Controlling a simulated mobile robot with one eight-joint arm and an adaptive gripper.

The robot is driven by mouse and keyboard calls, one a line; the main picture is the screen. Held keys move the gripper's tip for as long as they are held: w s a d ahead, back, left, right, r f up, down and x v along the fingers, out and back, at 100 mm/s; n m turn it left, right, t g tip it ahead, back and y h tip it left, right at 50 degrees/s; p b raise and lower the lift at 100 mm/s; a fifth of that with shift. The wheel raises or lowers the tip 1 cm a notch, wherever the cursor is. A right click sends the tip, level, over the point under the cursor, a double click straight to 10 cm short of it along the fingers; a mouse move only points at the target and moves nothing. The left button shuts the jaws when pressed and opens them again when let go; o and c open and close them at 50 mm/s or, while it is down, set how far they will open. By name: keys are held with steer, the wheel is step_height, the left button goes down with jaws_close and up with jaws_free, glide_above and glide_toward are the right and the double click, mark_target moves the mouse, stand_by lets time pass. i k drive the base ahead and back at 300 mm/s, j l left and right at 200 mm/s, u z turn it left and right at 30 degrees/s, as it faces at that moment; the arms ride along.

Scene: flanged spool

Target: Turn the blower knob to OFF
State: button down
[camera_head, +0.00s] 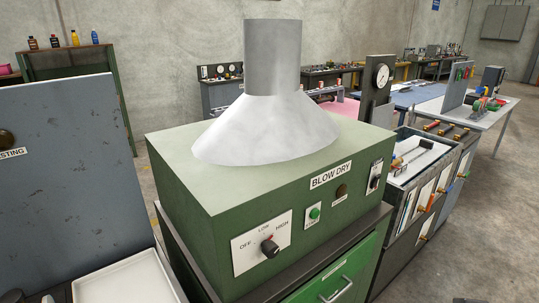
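The blower knob (270,248) is a small dark round knob on a white plate (250,243) at the lower left of the green blower box's front. The plate reads OFF at the left, LOW at the top and HIGH at the right. A small red mark shows at the knob's upper edge, on the side of LOW and HIGH; I cannot tell exactly which label it points to. The green BLOW DRY box (200,237) carries a grey metal hood and duct (272,60) on top. My gripper is not in view, and nothing touches the knob.
Right of the knob are a green button (314,213), a dark round fitting (341,191) and a switch (376,181). A grey panel (70,180) and a white tray (125,280) stand at the left. Open drawers (420,170) stand at the right.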

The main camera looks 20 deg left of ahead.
mark_target(271, 250)
steer(key=k+l+u, duration=0.1)
steer(key=k+l, duration=0.7)
